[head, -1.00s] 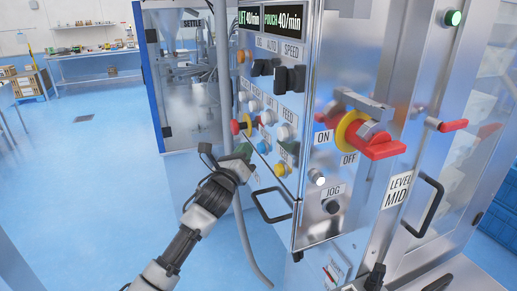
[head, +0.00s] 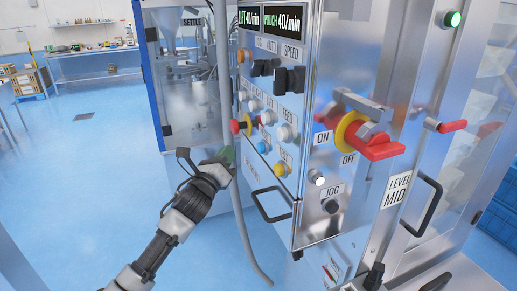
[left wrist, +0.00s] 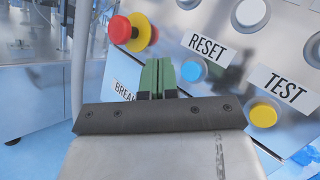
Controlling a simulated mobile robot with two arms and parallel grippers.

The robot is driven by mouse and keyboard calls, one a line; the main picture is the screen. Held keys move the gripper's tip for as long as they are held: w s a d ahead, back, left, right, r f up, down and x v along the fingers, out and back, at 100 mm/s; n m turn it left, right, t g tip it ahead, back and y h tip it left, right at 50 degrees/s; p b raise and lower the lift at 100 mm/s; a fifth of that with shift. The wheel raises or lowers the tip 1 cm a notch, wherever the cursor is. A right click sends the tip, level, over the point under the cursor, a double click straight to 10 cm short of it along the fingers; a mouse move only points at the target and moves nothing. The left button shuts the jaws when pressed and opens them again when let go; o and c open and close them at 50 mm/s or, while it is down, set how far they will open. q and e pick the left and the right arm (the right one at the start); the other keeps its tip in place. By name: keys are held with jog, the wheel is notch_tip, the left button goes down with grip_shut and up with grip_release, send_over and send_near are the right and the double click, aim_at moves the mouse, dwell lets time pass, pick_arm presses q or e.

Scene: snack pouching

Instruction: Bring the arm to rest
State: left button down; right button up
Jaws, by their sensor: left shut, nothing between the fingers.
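My left arm comes in from the lower left in the head view. My left gripper (head: 228,156) is in front of the lower left edge of the machine's control panel (head: 262,170). In the left wrist view its green fingers (left wrist: 157,78) are shut together with nothing between them. Beyond them are a red emergency stop knob (left wrist: 121,29) on a yellow base, a blue RESET button (left wrist: 193,69) and a yellow TEST button (left wrist: 263,114). The fingers look apart from all of them. My right gripper is not in view.
A large red and yellow ON/OFF rotary switch (head: 372,142) sticks out at the right. A grey hose (head: 243,235) hangs below the panel beside my left gripper. A black door handle (head: 428,208) juts out further right. Blue floor (head: 90,190) is open at the left.

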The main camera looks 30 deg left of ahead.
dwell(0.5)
pick_arm(q)
notch_tip(320, 180, down, 21)
jog(key=n+g, duration=0.5)
jog(key=n, duration=0.2)
jog(key=s+d+f+n+g, duration=0.1)
jog(key=s+f+n+g, duration=0.2)
jog(key=f, duration=0.5)
jog(key=s+d+f+n+g+b, duration=0.15)
jog(key=s+f, duration=0.25)
jog(key=f, duration=0.4)
jog(key=s+f+n+g, duration=0.1)
jog(key=s+f+n, duration=0.25)
jog(key=f, duration=0.45)
jog(key=s+d+f+n+g, duration=0.2)
jog(key=s+d+f+n, duration=0.1)
jog(key=s+f, duration=0.6)
jog(key=s+d+f+n+g, duration=0.3)
jog(key=s+f, duration=0.5)
jog(key=s, duration=0.1)
jog(key=s+d+f+n+g, duration=0.2)
jog(key=s+d+f+n, duration=0.1)
jog(key=s, duration=0.8)
jog(key=s+d+f+n+g+h+b, duration=0.1)
jog(key=s+d+f+n+g, duration=0.2)
jog(key=s, duration=0.9)
notch_tip(320, 180, down, 2)
jog(key=shift+d+f, duration=0.1)
jog(key=shift+d, duration=0.25)
